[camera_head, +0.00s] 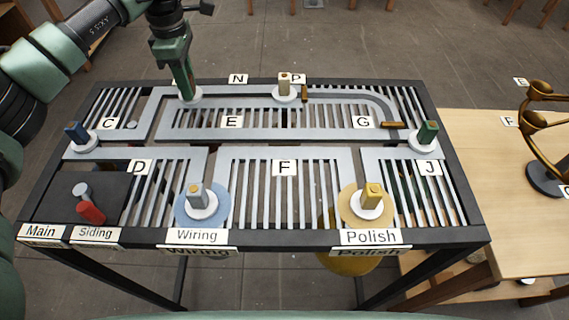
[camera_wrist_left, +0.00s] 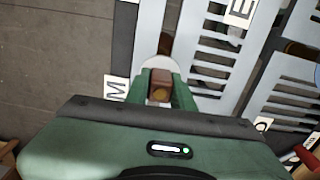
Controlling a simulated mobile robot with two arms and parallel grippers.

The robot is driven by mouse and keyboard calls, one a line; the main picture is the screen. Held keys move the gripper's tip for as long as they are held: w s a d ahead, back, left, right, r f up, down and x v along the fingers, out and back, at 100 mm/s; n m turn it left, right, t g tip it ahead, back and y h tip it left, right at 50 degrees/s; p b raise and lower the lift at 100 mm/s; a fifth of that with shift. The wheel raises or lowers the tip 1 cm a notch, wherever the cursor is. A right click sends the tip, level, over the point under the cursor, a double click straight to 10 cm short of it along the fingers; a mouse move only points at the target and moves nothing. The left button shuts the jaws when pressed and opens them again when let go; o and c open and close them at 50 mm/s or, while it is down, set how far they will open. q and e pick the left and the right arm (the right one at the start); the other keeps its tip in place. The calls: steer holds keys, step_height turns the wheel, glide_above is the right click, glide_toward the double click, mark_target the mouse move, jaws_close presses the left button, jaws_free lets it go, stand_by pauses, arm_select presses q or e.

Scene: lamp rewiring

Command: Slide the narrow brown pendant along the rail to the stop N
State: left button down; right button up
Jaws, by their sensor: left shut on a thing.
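The narrow brown pendant shows as a square brown knob (camera_wrist_left: 161,92) between my fingers in the left wrist view, above a white disc (camera_wrist_left: 157,66). In the head view my left gripper (camera_head: 188,97) reaches down to the back rail from above and is shut on this knob, which its fingers mostly hide. The label N (camera_head: 238,78) stands on the back edge, to the right of the gripper. The label M (camera_wrist_left: 115,88) is beside the knob in the wrist view. My right gripper is not in view.
A pale gold knob (camera_head: 285,79) stands on the back rail by label P (camera_head: 299,78), right of N. A brown bar (camera_head: 305,93) lies beside it. The rail between gripper and pale gold knob looks clear. Other knobs are blue (camera_head: 76,131) and green (camera_head: 428,132).

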arm_select(q)
steer(key=shift+d+p, duration=0.3)
steer(key=shift+d, duration=3.6)
steer(key=c, duration=1.1)
jaws_free()
steer(key=shift+f, duration=0.1)
step_height(320, 180, up, 8)
steer(key=shift+b, duration=0.85)
